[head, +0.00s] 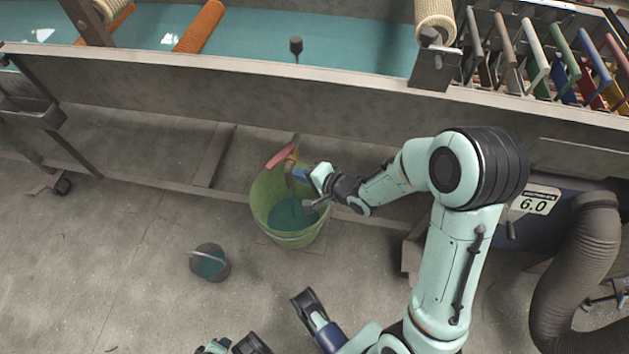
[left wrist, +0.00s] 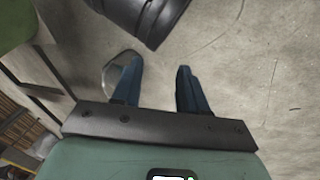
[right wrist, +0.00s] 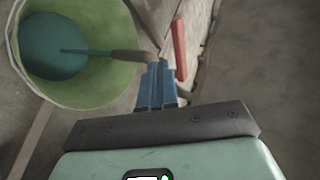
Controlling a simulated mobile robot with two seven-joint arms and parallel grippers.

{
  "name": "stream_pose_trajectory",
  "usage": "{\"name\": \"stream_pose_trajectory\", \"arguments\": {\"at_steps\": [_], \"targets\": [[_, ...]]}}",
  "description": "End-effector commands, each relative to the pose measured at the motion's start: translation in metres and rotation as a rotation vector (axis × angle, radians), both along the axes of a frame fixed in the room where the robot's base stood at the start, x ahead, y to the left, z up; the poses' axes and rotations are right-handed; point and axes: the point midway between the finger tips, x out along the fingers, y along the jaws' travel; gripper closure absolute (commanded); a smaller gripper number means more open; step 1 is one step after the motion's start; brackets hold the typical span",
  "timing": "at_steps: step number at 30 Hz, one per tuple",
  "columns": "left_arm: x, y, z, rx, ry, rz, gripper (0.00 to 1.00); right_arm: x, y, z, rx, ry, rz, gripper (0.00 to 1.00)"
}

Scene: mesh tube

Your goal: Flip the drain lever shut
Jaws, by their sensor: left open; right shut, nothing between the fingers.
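The red drain lever (head: 280,155) sits on a brass valve under the trough and slants down to the left in the head view. It also shows in the right wrist view (right wrist: 179,48). My right gripper (head: 299,173) is shut and empty, with its blue fingertips close beside the valve. In the right wrist view its fingertips (right wrist: 156,68) are just below the spout and lever; I cannot tell whether they touch. A teal strand runs from the spout into the green bucket (head: 262,200). My left gripper (left wrist: 155,88) is open and empty above the floor.
A small dark bucket (head: 210,262) with teal liquid stands on the floor to the left. The long trough (head: 250,95) runs above the valve, with coloured-handled frames (head: 560,55) at the right. A ribbed hose (head: 580,265) is at the right.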

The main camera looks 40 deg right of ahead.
Motion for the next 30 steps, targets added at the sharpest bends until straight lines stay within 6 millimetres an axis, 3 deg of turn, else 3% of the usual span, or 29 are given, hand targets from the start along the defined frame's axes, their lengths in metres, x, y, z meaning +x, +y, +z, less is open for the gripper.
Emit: {"name": "stream_pose_trajectory", "arguments": {"at_steps": [2, 9, 30], "targets": [[0.007, 0.004, -0.008, 0.009, -0.017, 0.008, 0.57, 0.015, 0.004, -0.011, 0.000, 0.000, 0.002, 1.00], [0.018, 0.010, -0.012, 0.024, -0.046, 0.019, 0.57, 0.046, 0.010, -0.008, -0.002, -0.001, 0.002, 1.00], [0.019, 0.010, -0.012, 0.025, -0.049, 0.020, 0.57, 0.056, 0.012, -0.007, 0.000, 0.000, 0.009, 1.00]]}}
